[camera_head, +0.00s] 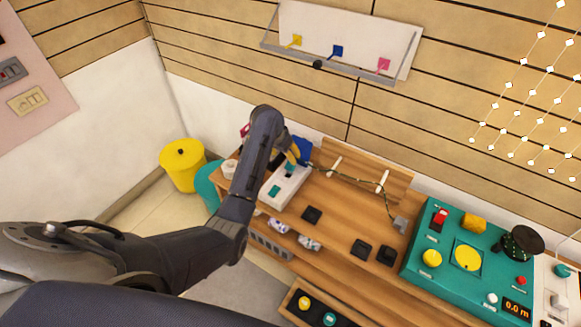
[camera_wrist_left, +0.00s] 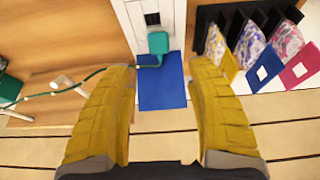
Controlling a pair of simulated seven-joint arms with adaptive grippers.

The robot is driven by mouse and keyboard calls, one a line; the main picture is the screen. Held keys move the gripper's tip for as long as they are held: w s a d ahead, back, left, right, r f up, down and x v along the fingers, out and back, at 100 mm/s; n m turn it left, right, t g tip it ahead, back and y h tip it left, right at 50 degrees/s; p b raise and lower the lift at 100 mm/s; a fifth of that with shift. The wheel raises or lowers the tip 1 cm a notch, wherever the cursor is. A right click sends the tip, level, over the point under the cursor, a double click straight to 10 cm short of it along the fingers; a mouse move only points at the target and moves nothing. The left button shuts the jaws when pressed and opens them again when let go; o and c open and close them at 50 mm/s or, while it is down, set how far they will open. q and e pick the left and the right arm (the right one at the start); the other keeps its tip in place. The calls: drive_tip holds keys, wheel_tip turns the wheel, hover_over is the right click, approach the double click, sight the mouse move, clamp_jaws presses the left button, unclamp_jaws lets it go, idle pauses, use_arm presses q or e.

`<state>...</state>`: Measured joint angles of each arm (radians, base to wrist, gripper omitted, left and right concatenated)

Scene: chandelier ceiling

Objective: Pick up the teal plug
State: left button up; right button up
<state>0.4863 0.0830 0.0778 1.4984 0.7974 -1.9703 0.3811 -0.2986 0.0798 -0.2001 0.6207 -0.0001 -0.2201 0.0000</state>
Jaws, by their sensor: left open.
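The teal plug (camera_wrist_left: 158,42) is at the end of a white strip (camera_wrist_left: 129,12), close to a dark socket opening; I cannot tell whether it is seated. A green cable (camera_wrist_left: 95,74) runs from it to the left. My left gripper (camera_wrist_left: 163,66) is open, its yellow fingers on either side of a blue panel, with the plug just beyond the fingertips and between their lines. In the head view my left gripper (camera_head: 295,156) is over the far end of the white strip (camera_head: 284,191), partly hidden by my arm. My right gripper is not in view.
Patterned cards in a black rack (camera_wrist_left: 245,35) stand right of the strip in the wrist view. On the wooden bench (camera_head: 335,215) lie several black pads. A teal control box (camera_head: 455,285) is at the right. A yellow bin (camera_head: 183,165) stands left.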

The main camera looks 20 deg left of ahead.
sight(291, 166)
use_arm(q)
drive_tip(key=shift+x, duration=4.65)
drive_tip(key=c, duration=1.2)
drive_tip(key=shift+r, duration=0.1)
